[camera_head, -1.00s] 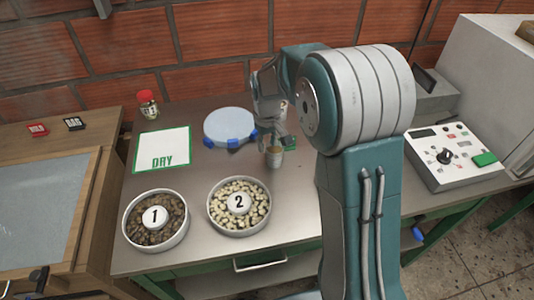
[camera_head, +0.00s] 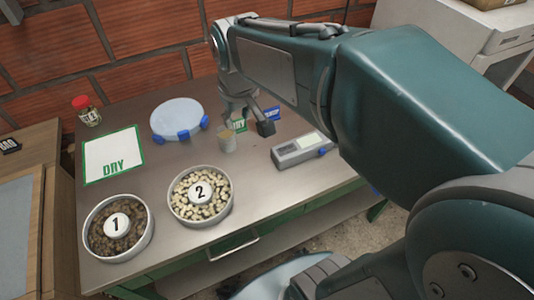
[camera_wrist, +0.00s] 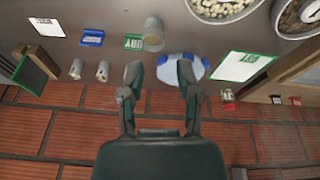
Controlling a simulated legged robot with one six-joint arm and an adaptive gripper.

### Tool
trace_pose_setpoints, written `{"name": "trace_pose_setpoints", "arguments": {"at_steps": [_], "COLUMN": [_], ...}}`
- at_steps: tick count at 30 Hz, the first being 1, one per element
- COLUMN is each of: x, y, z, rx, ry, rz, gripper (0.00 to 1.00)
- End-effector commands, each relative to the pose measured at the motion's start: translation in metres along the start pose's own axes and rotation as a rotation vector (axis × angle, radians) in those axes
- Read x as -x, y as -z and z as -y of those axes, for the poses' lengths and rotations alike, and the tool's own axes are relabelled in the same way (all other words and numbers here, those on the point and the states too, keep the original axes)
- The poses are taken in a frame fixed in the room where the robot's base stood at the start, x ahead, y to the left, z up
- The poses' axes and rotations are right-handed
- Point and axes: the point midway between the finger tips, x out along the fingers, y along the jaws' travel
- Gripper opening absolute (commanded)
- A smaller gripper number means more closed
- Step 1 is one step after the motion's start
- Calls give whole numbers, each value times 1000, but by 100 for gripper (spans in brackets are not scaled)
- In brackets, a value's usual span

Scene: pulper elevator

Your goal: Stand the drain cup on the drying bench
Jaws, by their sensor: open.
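The drain cup seems to be the small pale beige cup (camera_head: 226,141), upright on the metal table behind bowl 2. It also shows in the wrist view (camera_wrist: 153,33), beyond my fingertips. My gripper (camera_head: 247,120) is open and empty, just behind and right of the cup in the head view. Its two fingers are spread apart in the wrist view (camera_wrist: 160,70), with nothing between them. A white sheet with a green border marked DRY (camera_head: 113,155) lies on the table's left part; it also shows in the wrist view (camera_wrist: 243,64). I cannot tell which surface is the drying bench.
Bowl 1 (camera_head: 94,238) and bowl 2 (camera_head: 174,207) hold beans at the front. A pale blue round lid-like object (camera_head: 178,115), a jar (camera_head: 87,112) and a grey device (camera_head: 285,158) stand around. Two small cylinders (camera_wrist: 102,71) show near tags. A brick wall closes the back.

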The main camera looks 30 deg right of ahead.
Motion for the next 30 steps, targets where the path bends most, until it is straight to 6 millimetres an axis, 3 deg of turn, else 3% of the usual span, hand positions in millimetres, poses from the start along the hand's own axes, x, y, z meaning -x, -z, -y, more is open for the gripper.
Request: {"name": "trace_pose_setpoints", "arguments": {"at_steps": [6,12,18,30], "x": [29,34,33,33], "y": [-62,-107,-122,-122], "z": [6,11,13,13], "rx": [-92,-162,-188,-187], "ry": [-17,-23,-24,-24], "rz": [-120,-205,-234,-233], "gripper": [43,43,43,43]}}
